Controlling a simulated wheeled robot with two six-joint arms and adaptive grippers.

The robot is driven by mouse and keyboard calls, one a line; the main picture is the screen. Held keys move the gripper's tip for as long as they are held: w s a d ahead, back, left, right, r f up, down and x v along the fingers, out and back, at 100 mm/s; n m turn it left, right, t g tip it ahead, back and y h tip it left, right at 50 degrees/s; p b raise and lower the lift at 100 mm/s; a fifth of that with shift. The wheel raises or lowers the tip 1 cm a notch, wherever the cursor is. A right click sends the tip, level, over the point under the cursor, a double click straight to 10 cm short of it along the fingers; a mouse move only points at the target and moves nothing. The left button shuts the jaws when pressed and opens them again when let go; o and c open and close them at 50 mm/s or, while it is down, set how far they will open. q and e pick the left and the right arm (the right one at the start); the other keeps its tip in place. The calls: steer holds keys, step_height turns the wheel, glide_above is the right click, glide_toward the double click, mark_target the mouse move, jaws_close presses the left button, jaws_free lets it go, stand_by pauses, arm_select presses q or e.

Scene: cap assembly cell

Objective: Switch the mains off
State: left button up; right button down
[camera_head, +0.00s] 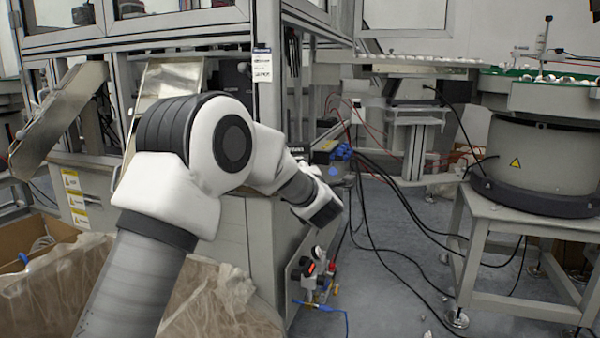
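My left arm comes in from the lower left, bends at a white and grey joint and reaches down to the right in front of the machine cabinet (262,240). At its end is a dark blocky part, my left gripper (322,207), seen from behind; its fingers cannot be made out. A small unit with a red and black part (310,268) is on the low side of the cabinet, below and apart from the arm's end. I cannot tell whether it is the mains switch; no switch is clearly readable. My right gripper is not in view.
A grey feeder bowl (535,160) stands on a metal table (540,222) at right. Black cables and a blue hose (342,312) lie on the floor (400,265). A cardboard box (30,235) and plastic-lined bins (220,300) stand at lower left. A metal chute (58,115) is at left.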

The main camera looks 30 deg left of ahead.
arm_select(q)
steer(key=o, duration=1.2)
steer(key=shift+c, duration=0.2)
steer(key=v, duration=1.2)
